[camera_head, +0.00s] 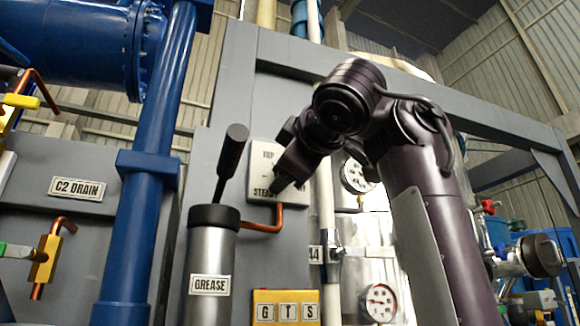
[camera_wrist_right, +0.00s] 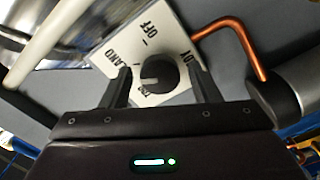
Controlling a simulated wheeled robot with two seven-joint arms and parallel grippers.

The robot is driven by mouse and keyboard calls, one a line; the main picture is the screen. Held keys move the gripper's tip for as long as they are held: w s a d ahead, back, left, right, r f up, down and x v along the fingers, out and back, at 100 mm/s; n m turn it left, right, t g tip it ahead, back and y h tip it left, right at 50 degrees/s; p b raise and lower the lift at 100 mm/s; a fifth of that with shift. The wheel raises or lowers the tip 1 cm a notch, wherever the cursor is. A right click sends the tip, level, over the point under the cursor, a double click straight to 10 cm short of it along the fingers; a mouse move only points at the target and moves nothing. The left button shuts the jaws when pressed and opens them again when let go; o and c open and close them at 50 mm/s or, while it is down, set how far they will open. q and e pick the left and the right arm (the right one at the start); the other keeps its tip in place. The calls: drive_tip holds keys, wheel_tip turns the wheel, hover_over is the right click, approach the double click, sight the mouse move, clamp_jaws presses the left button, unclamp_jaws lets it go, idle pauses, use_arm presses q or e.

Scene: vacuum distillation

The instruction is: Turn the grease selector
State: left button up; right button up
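The grease selector is a round black knob (camera_wrist_right: 157,72) on a white label plate (camera_wrist_right: 185,43), which reads "OFF" and other partly hidden words. In the head view the plate (camera_head: 264,152) is on the grey panel, and my right gripper hides the knob. My right gripper (camera_head: 281,182) reaches the plate from the right. In the right wrist view its two fingers (camera_wrist_right: 162,82) are spread on either side of the knob, with a gap visible on each side. It holds nothing. My left gripper is not in view.
A metal grease cylinder (camera_head: 209,265) with a black lever (camera_head: 231,150) stands left of the plate. A copper pipe (camera_head: 268,225) runs beneath the plate to it. A yellow "G T S" block (camera_head: 286,294) is below. A white vertical pipe (camera_head: 326,210) and gauges (camera_head: 356,175) are at the right.

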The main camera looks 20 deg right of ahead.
drive_tip(key=s+b, duration=0.4)
drive_tip(key=s, duration=0.3)
drive_tip(key=shift+s, duration=0.35)
drive_tip(key=shift+d, duration=0.15)
idle(0.3)
